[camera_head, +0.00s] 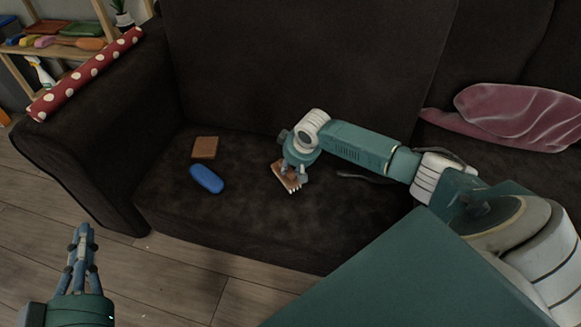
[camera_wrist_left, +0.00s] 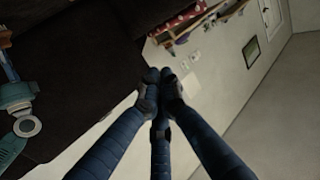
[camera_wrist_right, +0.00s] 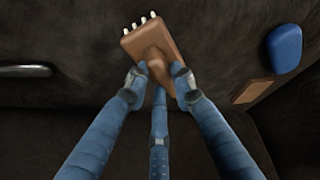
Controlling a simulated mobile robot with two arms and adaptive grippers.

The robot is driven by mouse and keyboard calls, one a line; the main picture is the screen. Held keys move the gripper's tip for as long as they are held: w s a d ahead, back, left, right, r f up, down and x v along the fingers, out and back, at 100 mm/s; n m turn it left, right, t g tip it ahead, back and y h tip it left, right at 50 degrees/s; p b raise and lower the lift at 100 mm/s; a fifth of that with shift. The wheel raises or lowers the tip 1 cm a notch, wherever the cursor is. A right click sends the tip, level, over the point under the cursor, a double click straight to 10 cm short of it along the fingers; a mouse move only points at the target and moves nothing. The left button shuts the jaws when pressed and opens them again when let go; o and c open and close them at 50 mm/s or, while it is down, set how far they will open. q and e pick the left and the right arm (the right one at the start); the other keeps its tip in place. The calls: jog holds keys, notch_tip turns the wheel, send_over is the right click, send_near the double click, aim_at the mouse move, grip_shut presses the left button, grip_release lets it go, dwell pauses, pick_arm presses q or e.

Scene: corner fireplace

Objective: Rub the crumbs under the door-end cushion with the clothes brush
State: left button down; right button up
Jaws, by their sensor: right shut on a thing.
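My right gripper (camera_head: 292,172) is shut on the clothes brush (camera_head: 286,178), a brown block with white bristle tufts, over the dark sofa seat (camera_head: 240,225). In the right wrist view the brush (camera_wrist_right: 148,42) lies between the fingertips, with the tufts along its far edge. I cannot tell whether the tufts touch the fabric. I cannot make out any crumbs. My left gripper (camera_head: 82,238) is shut and empty, in front of the sofa's left arm; its fingertips (camera_wrist_left: 158,76) meet in the left wrist view. I cannot tell which cushion is the door-end one.
A blue oval object (camera_head: 206,178) and a flat brown square (camera_head: 205,147) lie on the seat left of the brush. A thin dark object (camera_wrist_right: 25,71) lies on the other side. A dotted red roll (camera_head: 88,72) rests on the sofa arm.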

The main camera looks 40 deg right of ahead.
jog(key=shift+r, duration=0.3)
jog(key=shift+r+p, duration=0.3)
jog(key=shift+p, duration=0.3)
jog(key=shift+r+p, duration=0.25)
jog(key=shift+p, duration=0.05)
pick_arm(q)
jog(key=shift+s+a+f+g+y, duration=1.35)
jog(key=shift+s+f+g, duration=1.95)
jog(key=shift+f, duration=2.9)
pick_arm(e)
jog(key=shift+r+p, duration=0.25)
jog(key=shift+p, duration=0.1)
jog(key=shift+r+p, duration=0.35)
jog(key=shift+p, duration=0.05)
jog(key=shift+r+p, duration=0.4)
jog(key=shift+p, duration=0.1)
jog(key=shift+r+p, duration=0.8)
jog(key=shift+p, duration=0.1)
jog(key=shift+r+p, duration=0.4)
jog(key=shift+p, duration=0.1)
pick_arm(q)
jog(key=s+a+f+g, duration=0.2)
jog(key=s+f+g, duration=0.1)
jog(key=s, duration=0.3)
jog(key=s+a+f+g, duration=0.3)
jog(key=s, duration=0.3)
jog(key=shift+s+n+g+y, duration=0.25)
jog(key=shift+n+g+y, duration=0.05)
jog(key=shift+g+y, duration=0.15)
